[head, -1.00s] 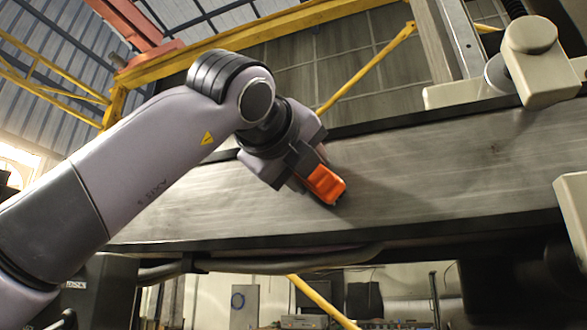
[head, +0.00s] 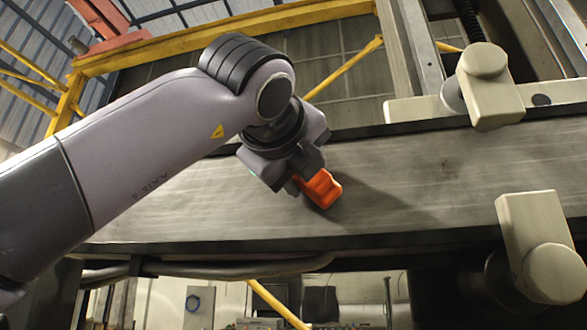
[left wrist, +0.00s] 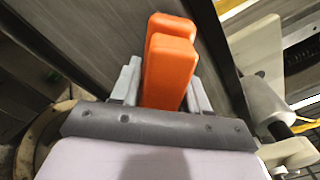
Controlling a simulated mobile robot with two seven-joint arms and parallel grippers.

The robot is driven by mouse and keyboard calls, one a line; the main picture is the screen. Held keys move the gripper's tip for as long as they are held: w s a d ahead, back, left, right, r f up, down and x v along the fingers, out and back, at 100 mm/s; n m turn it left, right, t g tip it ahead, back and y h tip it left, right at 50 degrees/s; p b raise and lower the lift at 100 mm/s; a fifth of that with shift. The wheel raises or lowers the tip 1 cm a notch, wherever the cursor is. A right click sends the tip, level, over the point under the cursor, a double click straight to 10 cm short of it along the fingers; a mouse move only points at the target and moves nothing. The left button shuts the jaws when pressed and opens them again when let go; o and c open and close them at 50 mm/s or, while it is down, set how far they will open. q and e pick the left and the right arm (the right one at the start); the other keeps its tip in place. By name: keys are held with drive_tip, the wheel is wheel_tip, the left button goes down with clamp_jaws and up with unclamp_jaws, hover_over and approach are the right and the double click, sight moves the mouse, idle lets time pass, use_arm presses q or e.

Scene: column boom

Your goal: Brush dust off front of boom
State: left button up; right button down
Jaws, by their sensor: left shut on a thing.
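The boom (head: 420,185) is a long grey beam with a flat, streaked front face and dark edges, running across the head view. My left gripper (head: 303,180) is in front of this face, left of its middle. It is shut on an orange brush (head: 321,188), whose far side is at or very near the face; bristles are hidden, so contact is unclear. In the left wrist view the orange brush (left wrist: 168,65) stands between the two grey fingers (left wrist: 160,95), with the boom face (left wrist: 120,40) behind it. My right gripper is not in view.
Cream blocks with rollers stand at the upper right (head: 490,85) and lower right (head: 535,245) of the boom. Cables (head: 210,265) run under its lower edge. A yellow frame (head: 230,42) is behind. The face between gripper and blocks is clear.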

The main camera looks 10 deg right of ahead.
use_arm(q)
drive_tip(key=shift+s+a+f+b, duration=0.2)
drive_tip(key=shift+s+b, duration=0.25)
drive_tip(key=shift+b, duration=0.15)
drive_tip(key=shift+r+b+v, duration=0.2)
drive_tip(key=shift+b+v, duration=1.1)
drive_tip(key=shift+v, duration=1.2)
drive_tip(key=b+v, duration=0.1)
drive_tip(key=v, duration=0.2)
